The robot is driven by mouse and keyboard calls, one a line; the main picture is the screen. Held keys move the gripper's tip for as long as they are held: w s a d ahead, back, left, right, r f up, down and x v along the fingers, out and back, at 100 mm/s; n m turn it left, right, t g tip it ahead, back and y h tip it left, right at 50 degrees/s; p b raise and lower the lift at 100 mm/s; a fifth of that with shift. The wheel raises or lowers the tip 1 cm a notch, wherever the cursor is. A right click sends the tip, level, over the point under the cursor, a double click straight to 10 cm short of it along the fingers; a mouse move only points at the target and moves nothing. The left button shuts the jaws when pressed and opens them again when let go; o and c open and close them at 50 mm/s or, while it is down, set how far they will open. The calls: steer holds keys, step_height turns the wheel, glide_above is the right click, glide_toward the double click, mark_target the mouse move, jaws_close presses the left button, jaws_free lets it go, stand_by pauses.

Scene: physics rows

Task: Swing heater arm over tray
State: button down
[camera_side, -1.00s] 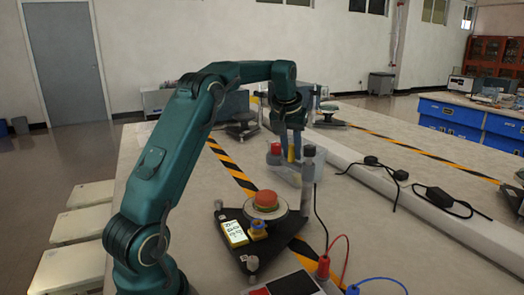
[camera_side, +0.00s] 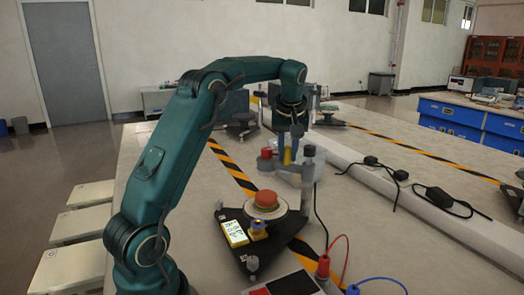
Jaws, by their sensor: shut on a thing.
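The heater arm (camera_side: 297,167) appears to be the pale grey bar reaching left from a dark-topped upright post (camera_side: 308,170). A red-capped grey cylinder (camera_side: 266,157) is at its left end. My gripper (camera_side: 288,158) points down and is shut on a yellow upright piece on the bar, probably its handle; the fingers partly hide it. The tray (camera_side: 283,214) appears to be the pale round plate on a black three-cornered base, with a reddish-orange disc (camera_side: 266,199) on it. In the picture the red-capped end shows above the disc; its exact height and depth over it are unclear.
A yellow-framed meter (camera_side: 235,233) sits on the base's left corner. Red and blue leads (camera_side: 340,262) run near a box at the front. A white cable duct (camera_side: 380,180) and black adapters lie to the right. More similar apparatus (camera_side: 240,120) stands behind.

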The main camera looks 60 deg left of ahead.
steer(key=n, duration=0.2)
steer(key=s+d+n+g, duration=0.1)
steer(key=d+n+g, duration=0.1)
steer(key=n, duration=0.1)
steer(key=shift+s+d+r+n+y, duration=0.1)
steer(key=shift+s+n+y, duration=0.2)
steer(key=shift+s+d+n+g, duration=0.15)
steer(key=shift+d+n+g, duration=0.4)
steer(key=shift+n, duration=0.7)
steer(key=shift+s+d+n+g, duration=0.15)
steer(key=shift+d+n+g, duration=0.4)
steer(key=shift+n, duration=0.7)
steer(key=shift+d, duration=0.15)
steer(key=c, duration=1)
jaws_free()
